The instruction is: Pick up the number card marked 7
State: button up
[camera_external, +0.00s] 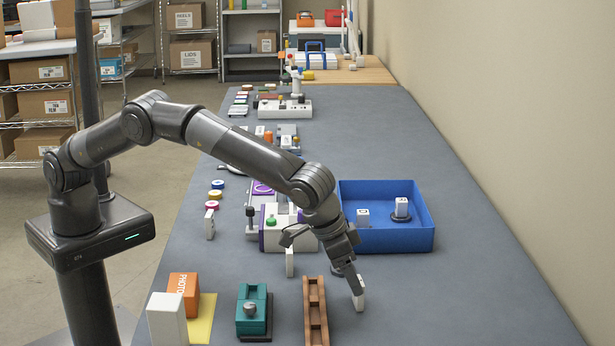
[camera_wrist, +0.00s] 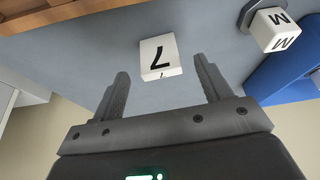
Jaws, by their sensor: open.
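The number card marked 7 (camera_wrist: 158,56) is a small white block with a black 7 on its face. In the wrist view it sits just beyond and between my fingertips, with a gap on each side. In the external view the white block (camera_external: 359,294) stands upright on the grey table, right of the brown wooden rack and partly hidden by my fingers. My gripper (camera_external: 350,277) points down at it, with its fingers apart and empty. It also shows in the wrist view (camera_wrist: 161,70).
The brown rack (camera_external: 315,312) stands close left, with a teal device (camera_external: 253,312) beyond it. A blue bin (camera_external: 398,241) with white blocks lies behind. A block lettered M or W (camera_wrist: 279,30) is at the wrist view's upper right. The table's right front is clear.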

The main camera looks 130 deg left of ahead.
jog(key=shift+a+x, duration=0.2)
jog(key=shift+x, duration=2.55)
jog(key=shift+w+r, duration=0.15)
jog(key=shift+w, duration=0.05)
jog(key=c, duration=1.1)
